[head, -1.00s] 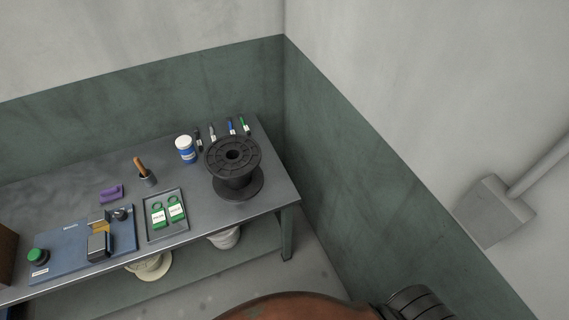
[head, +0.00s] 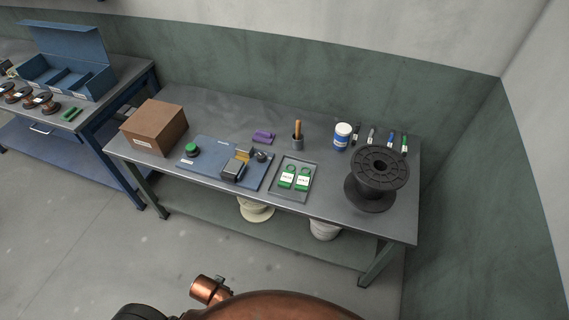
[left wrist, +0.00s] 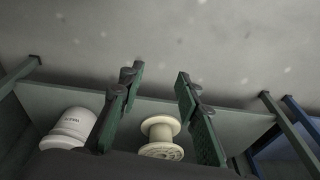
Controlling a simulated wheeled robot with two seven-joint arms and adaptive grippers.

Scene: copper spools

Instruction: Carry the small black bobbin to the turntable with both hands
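The black bobbin (head: 377,170) stands upright on its flange at the right end of the grey bench (head: 225,108) in the head view. Nothing is touching it. I cannot make out a turntable in either view. My left gripper (left wrist: 160,74) shows in the left wrist view with its two dark green fingers spread wide and nothing between them. Beyond the fingers are the bench's lower shelf and the floor. Neither gripper can be made out in the head view, and my right gripper is not seen.
A tray (head: 281,192) with green tags, a blue board (head: 205,168), a white-blue jar (head: 342,136) and pens share the bench with a brown box (head: 153,127). A blue bench (head: 118,88) stands left; floor between is clear.

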